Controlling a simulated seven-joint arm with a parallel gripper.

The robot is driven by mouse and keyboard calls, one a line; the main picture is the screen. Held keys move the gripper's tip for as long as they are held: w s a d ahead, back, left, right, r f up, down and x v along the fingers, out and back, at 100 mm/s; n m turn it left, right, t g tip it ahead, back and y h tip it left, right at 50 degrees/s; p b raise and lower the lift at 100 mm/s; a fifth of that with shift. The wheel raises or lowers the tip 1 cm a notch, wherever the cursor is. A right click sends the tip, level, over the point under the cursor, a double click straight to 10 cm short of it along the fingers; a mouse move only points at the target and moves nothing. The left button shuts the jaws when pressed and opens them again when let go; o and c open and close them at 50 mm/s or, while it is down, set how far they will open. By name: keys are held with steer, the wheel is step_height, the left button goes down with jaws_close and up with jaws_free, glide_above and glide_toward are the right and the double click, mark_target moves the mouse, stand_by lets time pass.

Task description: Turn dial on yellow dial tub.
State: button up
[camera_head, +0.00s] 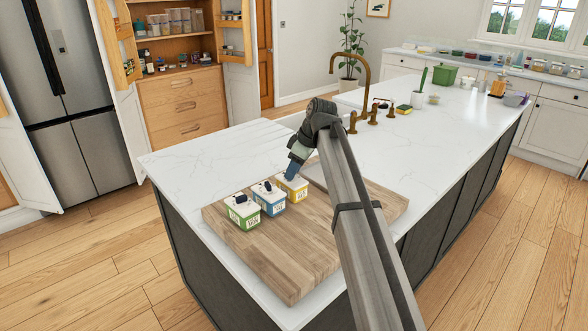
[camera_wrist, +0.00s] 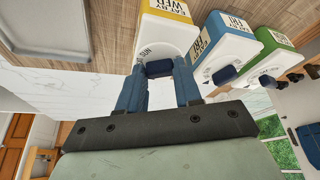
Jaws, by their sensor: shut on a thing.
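The yellow dial tub (camera_head: 296,194) stands upright on the wooden board, at the right end of a row of tubs. In the wrist view the yellow tub (camera_wrist: 168,12) shows its white lid with lettering and an "EAT BY" label. Its dark blue dial (camera_wrist: 158,68) sits on the lid between my fingertips. My gripper (camera_head: 290,176) reaches down to the lid from above. In the wrist view my gripper (camera_wrist: 160,78) has its two blue fingers on either side of the dial, shut on it. The dial is hidden behind the fingers in the head view.
A blue tub (camera_head: 269,202) stands close beside the yellow one, with a green tub (camera_head: 243,214) beyond it. All are on the wooden board (camera_head: 290,262) on the white island counter (camera_head: 200,165). A grey tray (camera_wrist: 60,25) lies on the other side. A brass tap (camera_head: 366,90) stands farther back.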

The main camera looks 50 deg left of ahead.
steer(key=c, duration=0.4)
steer(key=shift+m, duration=0.4)
steer(key=m, duration=0.1)
steer(key=m+t, duration=0.1)
steer(key=shift+s+m, duration=0.2)
steer(key=shift+m, duration=0.1)
steer(key=shift+m+t, duration=0.9)
steer(key=shift+m, duration=0.9)
steer(key=o, duration=1)
steer(key=shift+o, duration=0.2)
